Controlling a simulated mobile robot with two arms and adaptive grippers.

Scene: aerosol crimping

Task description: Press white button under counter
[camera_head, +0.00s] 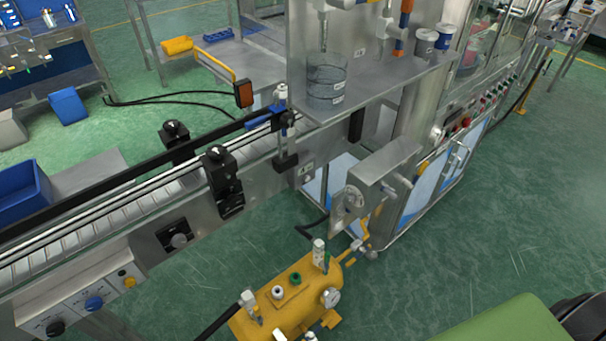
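A steel counter (385,82) juts out at the top centre and carries a clear cylinder (326,80). Below it a grey metal box (383,172) sticks out from the machine. A round pale part (353,198) shows on the plate at its front; I cannot tell whether this is the white button. Another small pale round part (437,132) is on the machine's right face, near red buttons (466,122). Neither of my grippers is in view.
A conveyor (100,218) runs along the left, with a knob panel (85,303) below it. A yellow tank (290,298) with valves and a gauge stands on the floor in front. The green floor at right is clear.

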